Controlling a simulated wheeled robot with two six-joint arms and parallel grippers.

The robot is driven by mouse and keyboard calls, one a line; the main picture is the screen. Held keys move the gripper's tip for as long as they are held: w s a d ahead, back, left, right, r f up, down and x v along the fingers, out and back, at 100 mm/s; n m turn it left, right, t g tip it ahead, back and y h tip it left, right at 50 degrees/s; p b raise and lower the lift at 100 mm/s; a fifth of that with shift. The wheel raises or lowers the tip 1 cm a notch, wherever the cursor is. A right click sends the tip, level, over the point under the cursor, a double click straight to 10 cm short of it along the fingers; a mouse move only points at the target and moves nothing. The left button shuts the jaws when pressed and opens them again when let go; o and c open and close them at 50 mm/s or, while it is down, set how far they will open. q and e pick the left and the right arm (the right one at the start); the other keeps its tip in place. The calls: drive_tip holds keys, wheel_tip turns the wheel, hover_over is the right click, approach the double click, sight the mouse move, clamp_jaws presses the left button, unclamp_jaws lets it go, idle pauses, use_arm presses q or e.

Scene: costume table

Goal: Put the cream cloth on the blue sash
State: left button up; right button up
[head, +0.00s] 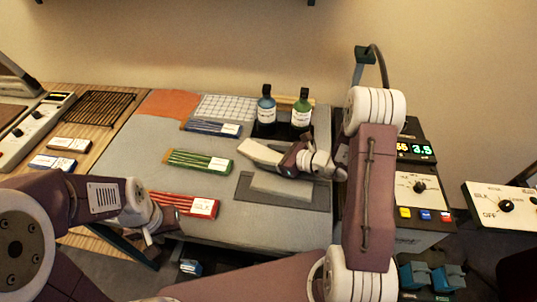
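The cream cloth (258,150) is a flat pale strip in the head view, right of the table's middle. My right gripper (287,163) is at its right end and appears shut on it; the fingertips are partly hidden by the gripper body. The cloth seems to be held above the table, reaching left from the gripper. The blue sash (207,127) lies flat at the back, left of the cloth, with a white label at its right end. My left gripper (152,236) is low at the front left, near the red sash; its finger opening is unclear.
A green sash (187,160) and a red sash (175,202) lie in front of the blue one.

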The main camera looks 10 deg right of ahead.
drive_tip(key=shift+r, duration=0.15)
drive_tip(key=shift+r+p, duration=0.2)
drive_tip(key=shift+p, duration=0.1)
drive_tip(key=v, duration=1.1)
drive_tip(key=shift+s+d+r, duration=0.1)
drive_tip(key=shift+s+d, duration=0.2)
drive_tip(key=shift+s, duration=0.05)
drive_tip(key=shift+o, duration=0.4)
